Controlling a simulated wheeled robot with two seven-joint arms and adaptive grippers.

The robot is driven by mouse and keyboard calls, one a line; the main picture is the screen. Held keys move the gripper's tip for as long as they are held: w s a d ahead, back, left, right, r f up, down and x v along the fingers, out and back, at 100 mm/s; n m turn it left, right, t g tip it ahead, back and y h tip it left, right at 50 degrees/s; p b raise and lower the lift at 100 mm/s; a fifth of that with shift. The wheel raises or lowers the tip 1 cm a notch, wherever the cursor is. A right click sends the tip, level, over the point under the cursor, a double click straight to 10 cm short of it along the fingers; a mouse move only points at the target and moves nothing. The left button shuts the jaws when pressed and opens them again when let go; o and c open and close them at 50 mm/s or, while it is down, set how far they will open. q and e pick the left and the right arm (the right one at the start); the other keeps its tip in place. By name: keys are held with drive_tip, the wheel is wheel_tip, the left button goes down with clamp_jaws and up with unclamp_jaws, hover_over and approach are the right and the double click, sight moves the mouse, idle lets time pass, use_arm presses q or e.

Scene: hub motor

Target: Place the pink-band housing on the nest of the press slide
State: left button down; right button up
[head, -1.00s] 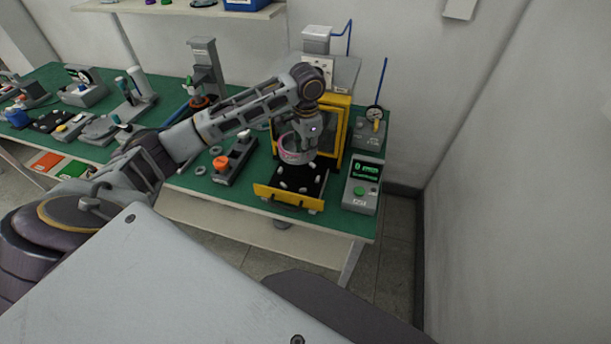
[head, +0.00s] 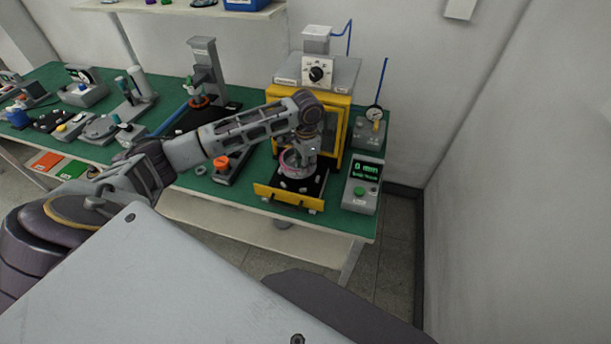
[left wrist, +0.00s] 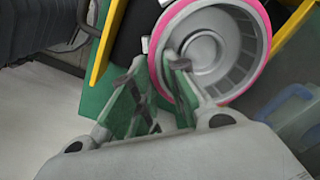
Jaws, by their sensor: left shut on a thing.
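The pink-band housing (head: 292,168) is a round grey ring-like part with a pink rim. It is over the black plate of the press slide (head: 313,190), which is pulled out of the yellow press with a yellow front bar (head: 288,198). My left gripper (head: 300,152) points down from above and is shut on the housing's wall. In the left wrist view the housing (left wrist: 236,72) shows its ribbed inside, with the gripper fingers (left wrist: 158,72) at its rim. The nest is hidden under the housing; I cannot tell whether they touch. My right gripper is out of view.
The yellow press frame (head: 345,103) stands right behind the slide. A fixture with an orange knob (head: 222,163) stands left, under my arm.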

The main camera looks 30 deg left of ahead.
use_arm(q)
drive_tip(key=shift+f, duration=2.6)
drive_tip(key=c, duration=1.4)
unclamp_jaws()
drive_tip(key=shift+r, duration=0.1)
drive_tip(key=shift+s+d+r, duration=0.1)
drive_tip(key=shift+d+r, duration=0.05)
drive_tip(key=shift+r, duration=5.7)
